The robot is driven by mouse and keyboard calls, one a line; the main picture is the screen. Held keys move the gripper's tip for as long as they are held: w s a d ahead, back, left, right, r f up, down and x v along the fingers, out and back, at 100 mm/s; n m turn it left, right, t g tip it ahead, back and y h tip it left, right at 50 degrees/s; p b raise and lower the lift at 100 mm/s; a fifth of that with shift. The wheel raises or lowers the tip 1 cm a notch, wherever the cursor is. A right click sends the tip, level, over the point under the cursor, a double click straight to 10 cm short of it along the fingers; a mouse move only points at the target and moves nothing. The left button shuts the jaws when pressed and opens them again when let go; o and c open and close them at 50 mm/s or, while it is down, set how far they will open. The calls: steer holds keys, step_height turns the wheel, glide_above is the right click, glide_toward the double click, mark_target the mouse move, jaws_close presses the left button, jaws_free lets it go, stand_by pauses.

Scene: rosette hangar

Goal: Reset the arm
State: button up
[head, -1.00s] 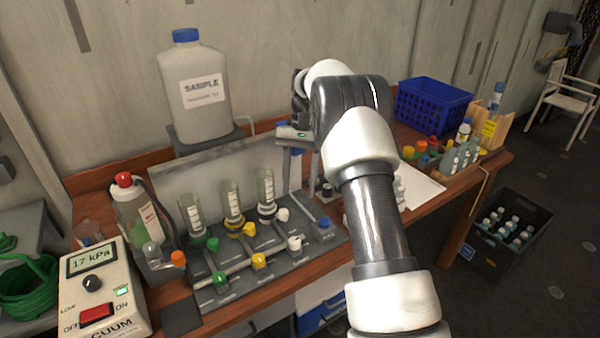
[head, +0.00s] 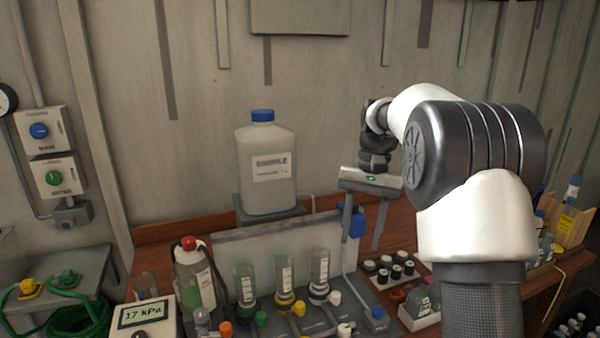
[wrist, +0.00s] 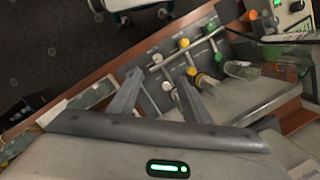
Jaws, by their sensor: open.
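My gripper (head: 363,225) is raised above the wooden bench, to the right of the large sample jug (head: 267,170). Its two fingers point down and stand apart, with nothing between them. In the wrist view my gripper (wrist: 155,92) also shows open and empty, with the bench and the valve panel beyond its fingers. My arm (head: 475,200) fills the right of the head view and hides part of the bench.
A filter manifold (head: 300,315) with three clear funnels stands below the jug. A tray of dark-capped vials (head: 392,268) sits to its right. A vacuum box (head: 147,315) and a squeeze bottle (head: 195,277) stand at left.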

steer(key=s+a+r+n+t+p, duration=0.1)
steer(key=s+r+t, duration=0.15)
steer(key=s, duration=0.45)
steer(key=s+r+n+t+h, duration=0.1)
steer(key=s+r, duration=0.3)
steer(key=s, duration=0.2)
steer(key=s+a+r+n+t+p, duration=0.1)
steer(key=s+r+t, duration=0.15)
steer(key=s, duration=0.45)
steer(key=s+f+n+t, duration=0.1)
steer(key=s+f, duration=0.1)
steer(key=s, duration=0.5)
steer(key=shift+f, duration=0.35)
steer(key=shift+o, duration=0.2)
stand_by(1.2)
